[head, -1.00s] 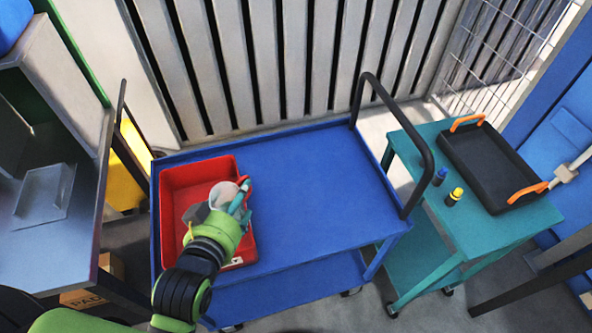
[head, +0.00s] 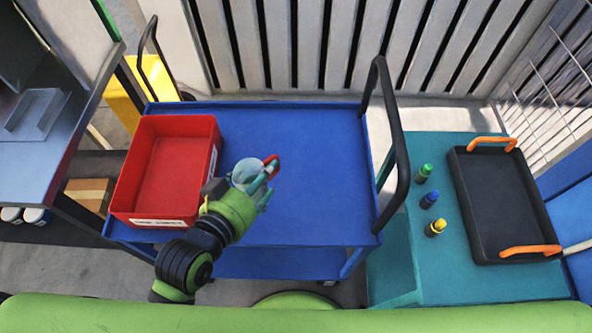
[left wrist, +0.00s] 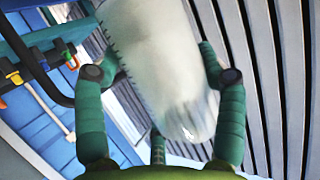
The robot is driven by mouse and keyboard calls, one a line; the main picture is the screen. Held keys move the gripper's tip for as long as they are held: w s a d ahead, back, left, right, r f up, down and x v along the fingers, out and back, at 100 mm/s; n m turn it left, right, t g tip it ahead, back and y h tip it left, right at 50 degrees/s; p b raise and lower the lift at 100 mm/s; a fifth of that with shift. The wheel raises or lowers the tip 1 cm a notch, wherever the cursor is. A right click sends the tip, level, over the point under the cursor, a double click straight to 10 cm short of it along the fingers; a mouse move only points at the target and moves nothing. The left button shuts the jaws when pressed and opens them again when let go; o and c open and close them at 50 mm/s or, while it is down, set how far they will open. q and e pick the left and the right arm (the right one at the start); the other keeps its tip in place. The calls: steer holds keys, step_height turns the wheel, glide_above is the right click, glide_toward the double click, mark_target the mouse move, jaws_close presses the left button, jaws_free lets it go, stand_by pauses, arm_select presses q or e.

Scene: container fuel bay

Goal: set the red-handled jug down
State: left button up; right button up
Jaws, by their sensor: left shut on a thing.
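The jug (head: 246,173) is a pale, see-through vessel with a red handle (head: 271,162). My left gripper (head: 262,184) is shut on it, over the blue trolley top (head: 310,165) just right of the red bin. The head view does not show clearly whether the jug's base touches the trolley. In the left wrist view, the cloudy jug body (left wrist: 160,70) lies between the green fingers (left wrist: 160,105). The handle is hidden there. My right gripper is not in view.
The red bin (head: 126,190) stands empty on the trolley's left end. The trolley top is clear to the right, up to a black push handle (head: 395,150). A teal cart (head: 450,275) holds a black tray (head: 505,205) and three small bottles (head: 430,200).

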arm_select(q)
steer(key=s+d+f+m+g+h+b, duration=0.2)
steer(key=s+d+f+m+g+h, duration=0.15)
steer(key=d+f, duration=0.2)
glide_above(299, 196)
step_height(299, 196, down, 7)
steer(key=shift+w+f+m+t+b, duration=0.1)
steer(key=shift+f+m+t+b, duration=0.25)
steer(key=shift+f, duration=1.6)
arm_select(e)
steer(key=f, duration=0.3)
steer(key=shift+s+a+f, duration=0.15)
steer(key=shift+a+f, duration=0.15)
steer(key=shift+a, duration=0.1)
arm_select(q)
steer(key=shift+f, duration=0.2)
steer(key=o, duration=1.3)
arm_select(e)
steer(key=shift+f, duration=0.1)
arm_select(q)
steer(key=shift+r, duration=0.1)
